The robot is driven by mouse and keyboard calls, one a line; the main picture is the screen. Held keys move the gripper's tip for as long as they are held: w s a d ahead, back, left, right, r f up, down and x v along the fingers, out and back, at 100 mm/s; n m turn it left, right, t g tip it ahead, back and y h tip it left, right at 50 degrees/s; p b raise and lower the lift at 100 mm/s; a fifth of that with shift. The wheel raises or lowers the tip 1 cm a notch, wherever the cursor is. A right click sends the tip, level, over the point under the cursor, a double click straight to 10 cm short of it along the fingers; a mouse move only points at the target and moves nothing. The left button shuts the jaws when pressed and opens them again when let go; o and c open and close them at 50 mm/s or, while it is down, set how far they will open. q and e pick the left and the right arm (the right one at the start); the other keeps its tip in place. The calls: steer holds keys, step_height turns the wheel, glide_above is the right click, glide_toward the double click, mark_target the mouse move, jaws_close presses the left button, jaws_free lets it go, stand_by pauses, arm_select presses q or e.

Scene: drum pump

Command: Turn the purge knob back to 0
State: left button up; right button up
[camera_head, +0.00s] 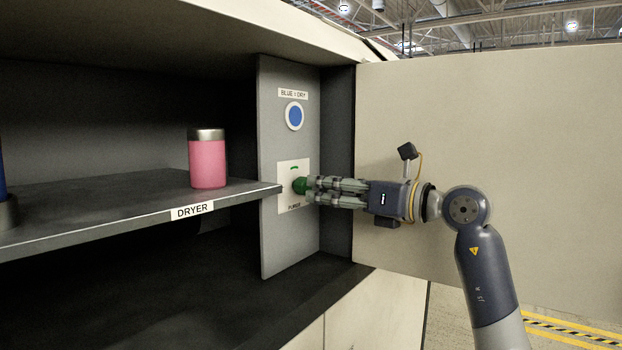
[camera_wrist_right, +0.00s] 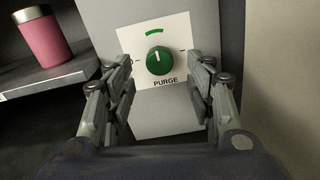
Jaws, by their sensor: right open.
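The green purge knob (camera_head: 300,186) sits on a white plate (camera_head: 289,168) on the grey panel. In the right wrist view the knob (camera_wrist_right: 159,60) shows a white pointer line, roughly upright, below a green arc, with the word PURGE under it. My right gripper (camera_head: 312,190) is open, its fingers pointing at the knob. In the right wrist view the knob lies ahead, between the two spread fingers (camera_wrist_right: 160,82); I cannot tell whether they touch it. My left gripper is not in view.
A blue round indicator (camera_head: 294,116) labelled BLUE = DRY is above the plate. A pink canister (camera_head: 207,160) stands on the shelf labelled DRYER (camera_head: 120,208), left of the panel. A large pale door or panel (camera_head: 500,130) stands behind my right arm.

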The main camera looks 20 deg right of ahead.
mark_target(302, 186)
steer(key=shift+p+x, duration=0.7)
steer(key=shift+x, duration=1.6)
steer(key=shift+c, duration=0.4)
steer(key=c, duration=1)
